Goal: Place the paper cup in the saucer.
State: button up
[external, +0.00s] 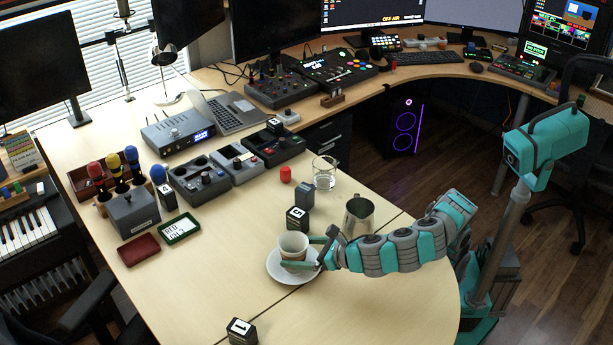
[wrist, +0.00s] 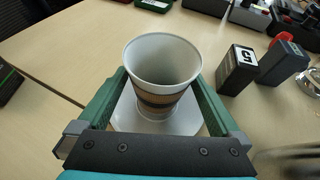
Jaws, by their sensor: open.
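The paper cup (external: 293,248) is white with a brown band and stands upright over the white saucer (external: 283,278) on the table. In the wrist view the cup (wrist: 160,70) stands between the two green fingers of my gripper (wrist: 158,90), and the saucer (wrist: 130,112) shows beneath it. My gripper (external: 312,253) is open, with one finger on either side of the cup. The cup appears to rest on the saucer, though its base is partly hidden by the gripper. Whether the fingers touch the cup is hard to tell.
A black block marked 5 (external: 297,218) and a grey block (external: 304,194) stand behind the cup. A metal pitcher (external: 358,217) and a clear glass (external: 324,174) stand farther back. A black block (external: 241,331) sits near the front edge. The table left of the saucer is clear.

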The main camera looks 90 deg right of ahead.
jog(key=shift+s+a+r, duration=0.1)
jog(key=shift+r, duration=0.1)
jog(key=p+v, duration=0.2)
jog(key=v, duration=0.9)
jog(key=shift+s+a, duration=0.15)
jog(key=shift+s, duration=0.15)
jog(key=shift+r, duration=0.1)
